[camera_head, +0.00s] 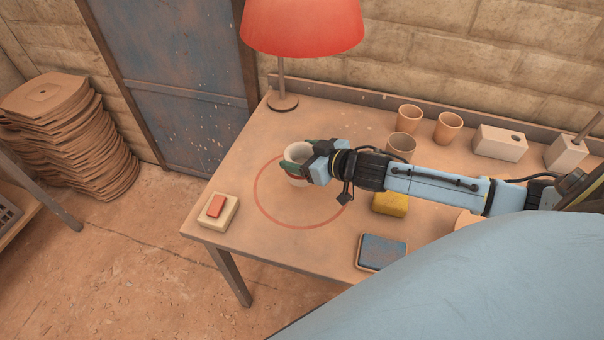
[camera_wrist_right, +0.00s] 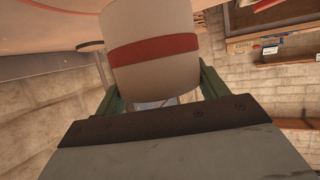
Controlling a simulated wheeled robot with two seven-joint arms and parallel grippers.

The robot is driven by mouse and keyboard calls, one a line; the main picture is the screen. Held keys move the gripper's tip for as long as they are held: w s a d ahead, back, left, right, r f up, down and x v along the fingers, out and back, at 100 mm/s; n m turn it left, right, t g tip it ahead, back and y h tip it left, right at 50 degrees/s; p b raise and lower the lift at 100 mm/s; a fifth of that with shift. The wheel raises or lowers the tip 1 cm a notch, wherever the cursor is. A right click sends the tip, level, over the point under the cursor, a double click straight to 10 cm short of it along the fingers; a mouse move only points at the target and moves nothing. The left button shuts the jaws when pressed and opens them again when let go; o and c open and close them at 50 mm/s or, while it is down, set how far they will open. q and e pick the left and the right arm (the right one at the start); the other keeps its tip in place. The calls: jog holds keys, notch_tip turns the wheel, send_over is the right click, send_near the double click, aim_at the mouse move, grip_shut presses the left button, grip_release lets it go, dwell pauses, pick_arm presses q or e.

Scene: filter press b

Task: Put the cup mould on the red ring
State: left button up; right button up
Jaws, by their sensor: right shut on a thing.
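The cup mould (camera_head: 299,155) is a pale, round-topped cup shape at the end of my right arm. In the right wrist view the cup mould (camera_wrist_right: 152,45) is off-white with a red band around it. My right gripper (camera_head: 302,170) is shut on it, with green fingers on either side; the fingers also show in the wrist view (camera_wrist_right: 155,92). The red ring (camera_head: 258,205) is a thin circle marked on the table. The mould appears inside the ring's outline in the head view; I cannot tell whether it touches the table. My left gripper is not in view.
The table's left part is mostly clear.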

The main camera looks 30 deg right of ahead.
notch_tip(320, 180, down, 5)
jog(key=shift+r+b, duration=0.15)
jog(key=shift+b, duration=0.5)
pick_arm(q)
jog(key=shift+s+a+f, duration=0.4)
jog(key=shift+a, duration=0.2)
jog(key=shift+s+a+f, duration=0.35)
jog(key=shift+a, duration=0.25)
pick_arm(e)
jog(key=o, duration=1.2)
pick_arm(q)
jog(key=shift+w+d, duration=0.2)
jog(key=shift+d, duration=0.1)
